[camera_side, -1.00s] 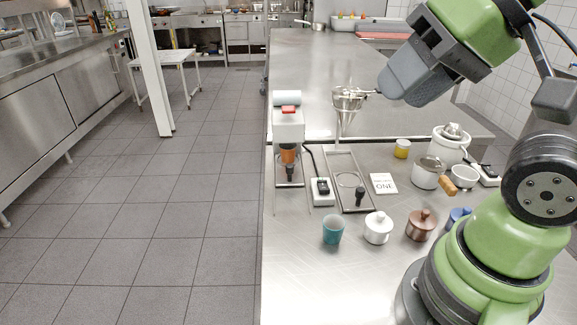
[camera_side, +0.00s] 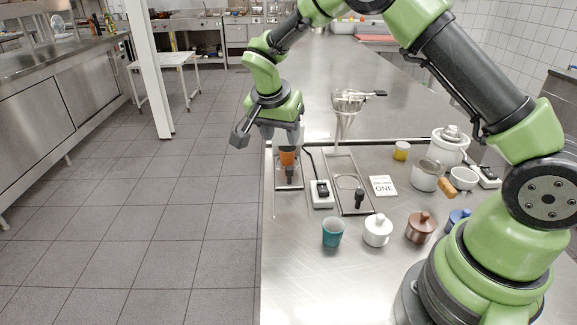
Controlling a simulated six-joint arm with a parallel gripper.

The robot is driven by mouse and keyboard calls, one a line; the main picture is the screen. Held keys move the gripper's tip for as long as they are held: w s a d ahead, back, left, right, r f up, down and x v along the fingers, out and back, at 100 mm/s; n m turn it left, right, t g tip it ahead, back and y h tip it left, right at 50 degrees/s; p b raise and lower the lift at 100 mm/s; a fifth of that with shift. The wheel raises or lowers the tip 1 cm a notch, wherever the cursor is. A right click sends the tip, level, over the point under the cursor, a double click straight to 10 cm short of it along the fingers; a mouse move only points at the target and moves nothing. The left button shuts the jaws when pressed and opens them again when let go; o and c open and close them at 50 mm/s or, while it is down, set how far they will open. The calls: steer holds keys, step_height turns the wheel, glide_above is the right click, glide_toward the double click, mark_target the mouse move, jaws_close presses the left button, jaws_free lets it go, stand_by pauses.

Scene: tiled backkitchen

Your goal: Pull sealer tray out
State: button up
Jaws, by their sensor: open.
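The sealer tray (camera_side: 279,183) lies low at the left edge of the steel counter, in line with its black handle (camera_side: 290,173). An orange cup-like part (camera_side: 287,158) stands just behind the handle. The white sealer body is now mostly hidden behind my gripper. My gripper (camera_side: 285,143) points down at the sealer, above the orange part and the handle. It is open and holds nothing that I can see; its fingertips are hard to make out, and I cannot tell whether they touch the sealer.
A funnel (camera_side: 346,112) stands over a second metal frame (camera_side: 341,170) with a black knob (camera_side: 359,198). A switch box (camera_side: 321,194) sits between the two. A teal cup (camera_side: 332,232), white pot (camera_side: 377,230) and brown pot (camera_side: 420,227) stand in front.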

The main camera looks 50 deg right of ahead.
mark_target(289, 167)
steer(key=shift+m, duration=0.3)
steer(key=x, duration=1.2)
steer(key=shift+w, duration=0.15)
steer(key=shift+c, duration=0.3)
steer(key=shift+r, duration=0.1)
jaws_close()
steer(key=s+a, duration=0.7)
steer(key=shift+s+a, duration=0.1)
steer(key=shift+a, duration=0.05)
